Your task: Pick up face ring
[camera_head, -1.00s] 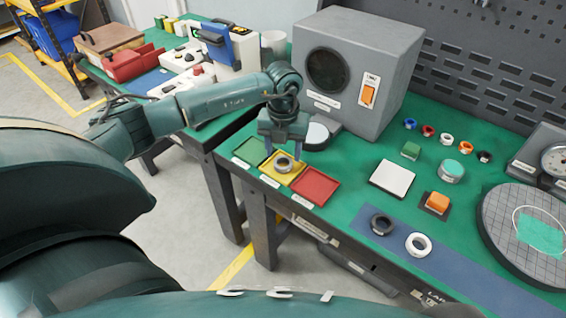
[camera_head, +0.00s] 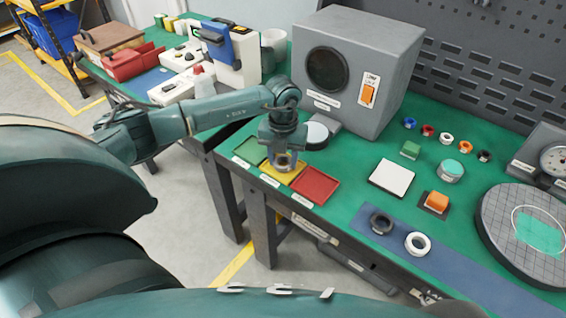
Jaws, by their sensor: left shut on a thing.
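The face ring (camera_head: 284,160) is a small grey ring at the yellow tray (camera_head: 296,175), partly hidden by my fingers. My left gripper (camera_head: 283,163) points down over this tray, and its fingers are shut on the ring. I cannot tell whether the ring still touches the tray. My right gripper is not in view.
A green tray (camera_head: 249,150) and a red tray (camera_head: 315,185) flank the yellow one. A grey box with a round opening (camera_head: 375,40) stands behind. A black ring (camera_head: 381,222) and a white ring (camera_head: 418,243) lie on the blue strip. A white pad (camera_head: 392,178) lies to the right.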

